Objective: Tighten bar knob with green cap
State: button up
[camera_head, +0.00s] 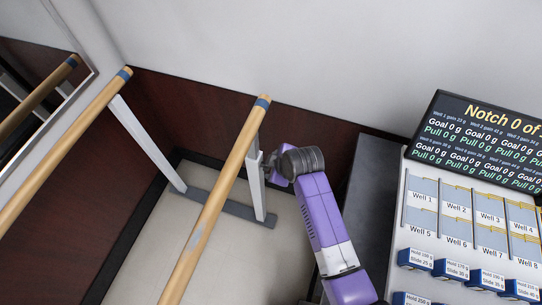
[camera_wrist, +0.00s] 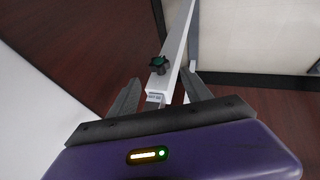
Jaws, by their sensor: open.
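The bar knob (camera_wrist: 158,66) is a dark, lobed knob with a green cap, on the side of a white post (camera_wrist: 172,62) in the wrist view. My gripper (camera_wrist: 165,82) is open, its two grey fingers on either side of the post's end, with the knob between and just beyond them. I cannot tell whether the fingers touch the post. In the head view my purple arm reaches to the white post (camera_head: 256,180) under the right wooden bar (camera_head: 225,190). The knob is hidden there behind my wrist.
A second wooden bar (camera_head: 65,140) on a white leg (camera_head: 145,145) stands at left, near a mirror (camera_head: 35,75). A panel of labelled wells (camera_head: 470,235) and a black sign (camera_head: 480,140) stand at right. A dark red wall is close behind the post.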

jog(key=shift+x, duration=3.85)
jog(key=shift+w, duration=0.1)
grip_shut()
